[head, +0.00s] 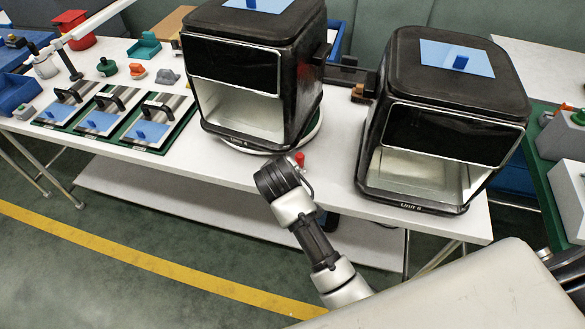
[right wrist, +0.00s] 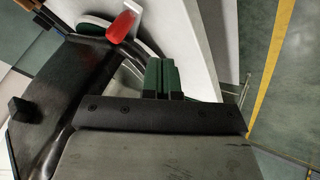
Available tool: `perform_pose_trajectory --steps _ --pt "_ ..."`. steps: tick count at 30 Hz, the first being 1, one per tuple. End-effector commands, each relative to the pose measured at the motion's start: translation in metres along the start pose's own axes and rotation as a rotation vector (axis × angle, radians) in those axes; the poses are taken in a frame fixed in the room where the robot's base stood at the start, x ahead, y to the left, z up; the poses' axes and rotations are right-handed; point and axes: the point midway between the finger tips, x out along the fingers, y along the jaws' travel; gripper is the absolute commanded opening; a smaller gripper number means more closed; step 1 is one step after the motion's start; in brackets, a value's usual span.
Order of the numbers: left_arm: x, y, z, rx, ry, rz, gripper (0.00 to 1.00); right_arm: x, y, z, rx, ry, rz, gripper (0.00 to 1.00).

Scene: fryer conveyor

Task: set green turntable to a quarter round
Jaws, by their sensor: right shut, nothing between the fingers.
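The green turntable (head: 313,133) shows as a thin rim with a pale band under the left black fryer unit (head: 235,115). A red handle (head: 299,158) stands at its front right edge. In the right wrist view the turntable rim (right wrist: 92,28) and the red handle (right wrist: 122,27) lie just beyond my right gripper (right wrist: 162,78). My right gripper is shut and empty, with a visible gap to the handle. In the head view my right arm reaches up to the table's front edge, and its fingertips are hard to make out. My left gripper is not in view.
A second fryer unit (head: 445,125), labelled Unit 6, stands close on the right. Several trays with blue plates (head: 97,121) lie to the left. The white table (head: 225,170) has a narrow clear strip in front of the left fryer.

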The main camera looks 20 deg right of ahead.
Motion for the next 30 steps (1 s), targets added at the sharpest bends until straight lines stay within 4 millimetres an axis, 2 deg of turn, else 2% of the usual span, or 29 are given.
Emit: perform_pose_trajectory --steps 6,11,13,18,30 --pt "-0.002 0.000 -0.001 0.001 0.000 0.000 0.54 0.048 0.001 0.000 -0.002 -0.003 0.001 0.00" --pt "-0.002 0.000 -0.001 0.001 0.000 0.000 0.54 0.078 0.000 0.000 -0.001 -0.002 -0.001 0.00" --pt "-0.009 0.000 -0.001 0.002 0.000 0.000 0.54 0.081 0.014 -0.002 0.000 0.000 0.004 0.00" --pt "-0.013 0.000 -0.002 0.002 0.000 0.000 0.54 0.091 0.030 -0.001 -0.001 0.000 0.001 0.00" --pt "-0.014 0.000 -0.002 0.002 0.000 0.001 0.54 0.095 0.036 0.000 0.000 0.001 -0.001 0.00"
